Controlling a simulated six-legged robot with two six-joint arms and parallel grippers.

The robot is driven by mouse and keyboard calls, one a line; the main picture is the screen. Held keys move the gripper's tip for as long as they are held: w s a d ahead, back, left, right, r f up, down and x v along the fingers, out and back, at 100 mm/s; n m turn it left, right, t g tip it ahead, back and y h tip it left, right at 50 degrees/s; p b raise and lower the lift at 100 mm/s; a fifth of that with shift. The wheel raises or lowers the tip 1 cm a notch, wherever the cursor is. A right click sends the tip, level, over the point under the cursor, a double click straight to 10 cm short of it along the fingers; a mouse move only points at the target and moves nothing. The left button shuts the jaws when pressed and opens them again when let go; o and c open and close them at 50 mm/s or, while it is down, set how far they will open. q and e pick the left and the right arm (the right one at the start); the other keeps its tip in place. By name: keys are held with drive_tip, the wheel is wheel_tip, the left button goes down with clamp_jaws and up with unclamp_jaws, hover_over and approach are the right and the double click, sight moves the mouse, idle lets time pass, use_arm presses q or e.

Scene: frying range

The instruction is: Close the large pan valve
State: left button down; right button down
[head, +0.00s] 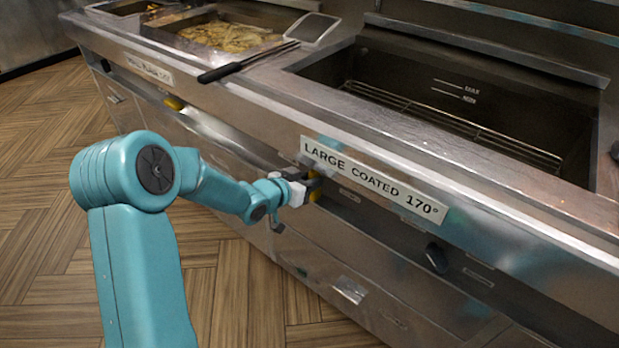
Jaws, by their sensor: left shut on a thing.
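The large pan (540,128) is an open, empty metal well with a wire rack and MAX and MIN marks, at the right of the head view. Its front panel carries a label (375,180) reading "LARGE COATED 170°". My left gripper (312,186) is at the panel just below the label's left end. It is shut on a yellow valve handle (315,196), mostly hidden by the dark fingers. How far the valve is turned cannot be told. My right gripper is not in view.
A dark knob (436,257) sits on the panel to the right. Another yellow handle (174,103) is on the panel further left. A tray of fried food (230,36) and a dark-handled tool (245,63) lie on top. The wooden floor at left is clear.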

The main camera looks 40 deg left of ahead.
use_arm(q)
drive_tip(key=a+n+h+p, duration=0.1)
drive_tip(key=n+h+p, duration=0.1)
drive_tip(key=p, duration=0.4)
drive_tip(key=shift+a+n+p, duration=0.15)
drive_tip(key=shift+n+p, duration=0.25)
drive_tip(key=shift+n, duration=0.2)
drive_tip(key=shift+w+a+f+n+t+h+b, duration=0.1)
drive_tip(key=shift+a+f+n+t+h+b, duration=0.4)
drive_tip(key=shift+n, duration=1.15)
drive_tip(key=shift+s+a+f+n+t+h+p, duration=0.1)
drive_tip(key=shift+f+n+t+h, duration=0.35)
drive_tip(key=shift+n+h, duration=0.9)
drive_tip(key=shift+w+a+f+n+t+h+b, duration=0.1)
drive_tip(key=shift+a+f+n+t+h+b, duration=0.35)
drive_tip(key=shift+n, duration=1.45)
drive_tip(key=shift+d+f, duration=0.15)
drive_tip(key=shift+d, duration=0.1)
drive_tip(key=c, duration=1)
unclamp_jaws()
drive_tip(key=shift+o, duration=0.2)
